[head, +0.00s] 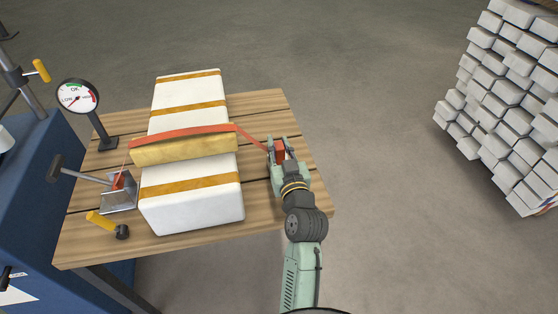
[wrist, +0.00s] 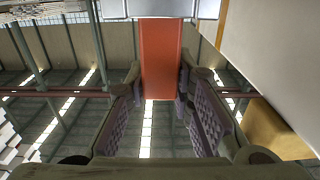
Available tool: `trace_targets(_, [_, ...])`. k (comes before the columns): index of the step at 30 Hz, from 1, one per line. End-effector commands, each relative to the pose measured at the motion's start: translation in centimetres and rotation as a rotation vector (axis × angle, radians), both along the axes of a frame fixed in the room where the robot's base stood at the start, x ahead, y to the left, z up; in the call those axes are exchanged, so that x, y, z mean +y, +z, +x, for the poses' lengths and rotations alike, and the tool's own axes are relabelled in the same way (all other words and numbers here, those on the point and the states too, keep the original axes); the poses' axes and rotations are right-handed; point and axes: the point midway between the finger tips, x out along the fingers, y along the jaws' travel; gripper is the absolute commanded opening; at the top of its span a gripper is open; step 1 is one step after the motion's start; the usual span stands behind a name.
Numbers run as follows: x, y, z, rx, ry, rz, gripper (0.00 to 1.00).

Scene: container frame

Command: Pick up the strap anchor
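The strap anchor (head: 279,150) is a red-orange block at the right end of a red strap (head: 252,138). The strap runs over a long white box (head: 195,210) on a wooden table. My gripper (head: 280,146) is to the right of the box, with the anchor between its fingers. In the wrist view the anchor (wrist: 161,60) shows as an upright red piece between the fingertips (wrist: 161,75), which appear to press on both its sides. The strap looks straight between the box and my gripper. The anchor's underside is hidden.
A tan edge piece (head: 185,149) lies under the strap on the box. A metal ratchet stand (head: 118,194), a yellow-handled tool (head: 105,224) and a round gauge (head: 77,97) are on the table's left. White stacked blocks (head: 505,105) stand at far right; the floor between is clear.

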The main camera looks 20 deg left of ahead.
Motion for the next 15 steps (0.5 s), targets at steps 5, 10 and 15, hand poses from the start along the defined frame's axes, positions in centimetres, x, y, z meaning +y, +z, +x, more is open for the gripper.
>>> trace_targets(5, [0.01, 0.0, 0.01, 0.0, 0.0, 0.0, 0.08])
trace_targets(10, [0.01, 0.0, 0.01, 0.0, 0.0, 0.0, 0.0])
trace_targets(15, [0.01, 0.0, 0.01, 0.0, 0.0, 0.0, 0.0])
